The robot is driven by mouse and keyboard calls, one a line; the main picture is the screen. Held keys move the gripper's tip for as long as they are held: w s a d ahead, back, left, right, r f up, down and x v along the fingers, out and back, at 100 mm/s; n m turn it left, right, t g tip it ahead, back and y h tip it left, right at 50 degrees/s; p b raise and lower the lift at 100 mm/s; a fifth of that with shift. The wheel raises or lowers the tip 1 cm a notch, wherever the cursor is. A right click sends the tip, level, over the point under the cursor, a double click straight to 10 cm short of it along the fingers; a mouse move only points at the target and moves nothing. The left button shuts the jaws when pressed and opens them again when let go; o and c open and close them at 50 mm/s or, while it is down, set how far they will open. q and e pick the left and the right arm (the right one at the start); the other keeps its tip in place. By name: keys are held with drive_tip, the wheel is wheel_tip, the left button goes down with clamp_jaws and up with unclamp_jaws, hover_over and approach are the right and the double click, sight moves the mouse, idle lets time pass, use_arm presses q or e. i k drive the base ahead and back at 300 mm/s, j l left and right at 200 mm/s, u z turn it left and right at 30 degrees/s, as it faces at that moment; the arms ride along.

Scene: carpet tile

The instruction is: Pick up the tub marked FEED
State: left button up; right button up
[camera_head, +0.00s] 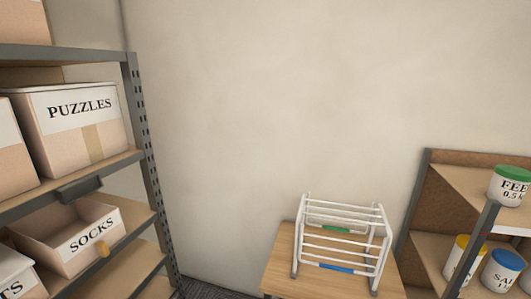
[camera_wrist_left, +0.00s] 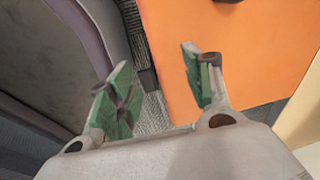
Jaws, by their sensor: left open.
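The tub marked FEED (camera_head: 509,187) is white with a green lid and stands on the upper shelf of the wooden unit at the right edge of the head view. Its label is cut off by the frame edge. My left gripper (camera_wrist_left: 160,82) shows in the left wrist view with its two green-padded fingers apart and nothing between them. An orange surface lies beyond the fingers there. Neither gripper shows in the head view, so the left gripper's distance from the tub cannot be told.
Two more tubs, one yellow-lidded (camera_head: 462,260) and one blue-lidded (camera_head: 503,270), stand on the lower shelf. A white wire rack (camera_head: 342,241) stands on a wooden table (camera_head: 283,260). Shelving at left holds a PUZZLES box (camera_head: 80,135) and a SOCKS bin (camera_head: 85,243).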

sight(509, 184)
drive_tip(key=z, duration=1.65)
